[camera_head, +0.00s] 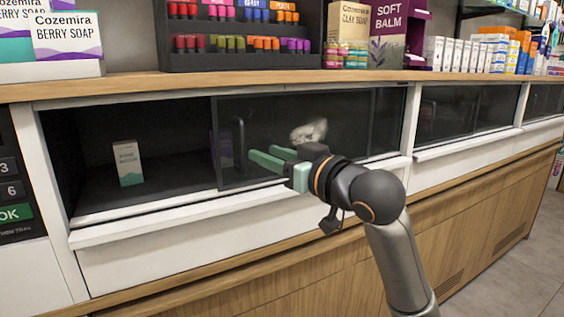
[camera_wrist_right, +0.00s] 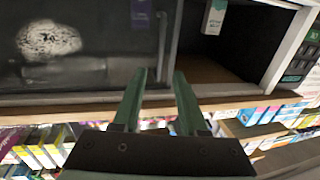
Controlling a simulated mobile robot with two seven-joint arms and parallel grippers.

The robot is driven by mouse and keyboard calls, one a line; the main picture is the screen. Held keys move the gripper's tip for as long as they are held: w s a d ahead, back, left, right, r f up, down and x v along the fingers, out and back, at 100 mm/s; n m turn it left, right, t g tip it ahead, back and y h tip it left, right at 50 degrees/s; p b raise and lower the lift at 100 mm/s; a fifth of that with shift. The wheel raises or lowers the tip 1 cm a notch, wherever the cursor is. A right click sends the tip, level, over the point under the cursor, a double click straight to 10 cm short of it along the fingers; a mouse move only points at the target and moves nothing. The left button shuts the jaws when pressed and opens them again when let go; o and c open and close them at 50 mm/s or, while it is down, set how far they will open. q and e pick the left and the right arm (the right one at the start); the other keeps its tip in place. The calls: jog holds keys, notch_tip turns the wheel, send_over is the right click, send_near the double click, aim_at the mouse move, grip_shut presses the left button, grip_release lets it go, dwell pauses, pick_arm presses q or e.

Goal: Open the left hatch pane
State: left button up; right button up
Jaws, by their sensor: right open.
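The hatch (camera_head: 70,215) is a wide compartment under the wooden counter. Its left part stands uncovered, and a dark glass pane (camera_head: 345,120) with a black frame covers the right part. The pane's upright handle (camera_head: 239,145) is near its left edge; it also shows in the right wrist view (camera_wrist_right: 162,45). My right gripper (camera_head: 261,157) is open and empty in front of the pane, just right of the handle in the head view. In the right wrist view its fingertips (camera_wrist_right: 160,73) point towards the handle; I cannot tell whether they touch it. My left gripper is not in view.
A small white and green box (camera_head: 127,163) stands inside the uncovered part. A purple box (camera_head: 222,148) shows behind the glass. A white ledge (camera_head: 150,228) runs below the hatch. Goods stand on the wooden counter (camera_head: 180,84) above. A keypad (camera_head: 12,190) is at far left.

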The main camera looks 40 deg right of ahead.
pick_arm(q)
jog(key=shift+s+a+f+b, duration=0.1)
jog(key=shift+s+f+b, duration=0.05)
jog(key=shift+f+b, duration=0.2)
pick_arm(e)
jog(key=shift+s+a, duration=0.2)
jog(key=shift+s, duration=1.5)
jog(key=shift+w+f, duration=0.1)
